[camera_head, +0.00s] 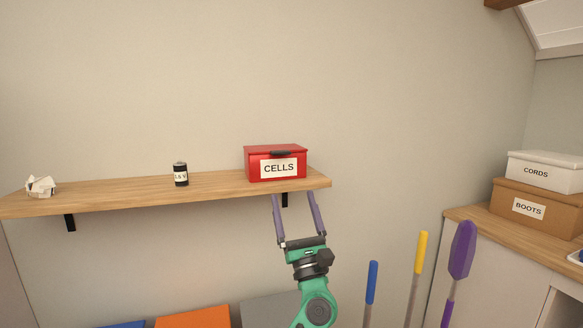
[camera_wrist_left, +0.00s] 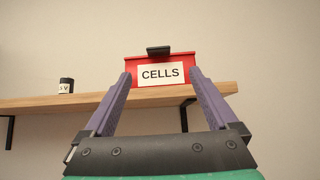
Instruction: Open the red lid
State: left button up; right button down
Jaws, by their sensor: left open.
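A red box labelled "CELLS" (camera_head: 252,171) stands near the right end of a wooden wall shelf. Its red lid (camera_head: 262,149) is closed and has a dark handle (camera_head: 281,153) at the front. The box front also shows in the left wrist view (camera_wrist_left: 133,75), with the dark handle (camera_wrist_left: 158,50) at the top. My left gripper (camera_head: 293,197) is open and empty, its two purple fingers pointing up at the box from below and in front. In the left wrist view its fingertips (camera_wrist_left: 160,75) flank the label. My right gripper is not in view.
The wooden shelf (camera_head: 220,184) also holds a small black-and-white battery (camera_head: 180,174) and a crumpled white object (camera_head: 41,186). At right, a white CORDS box (camera_head: 545,171) sits on a brown BOOTS box (camera_head: 538,208). Blue, yellow and purple handles (camera_head: 461,250) stand below. The wall above the shelf is clear.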

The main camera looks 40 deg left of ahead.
aim_at(281, 151)
pick_arm(q)
jog(key=p+x, duration=0.5)
jog(key=x, duration=0.8)
jog(key=shift+s+a+r, duration=0.1)
jog(key=shift+a+r, duration=0.05)
jog(key=shift+r, duration=0.1)
jog(key=shift+a+r, duration=0.25)
jog(key=shift+a, duration=0.15)
jog(key=shift+w, duration=0.25)
grip_shut()
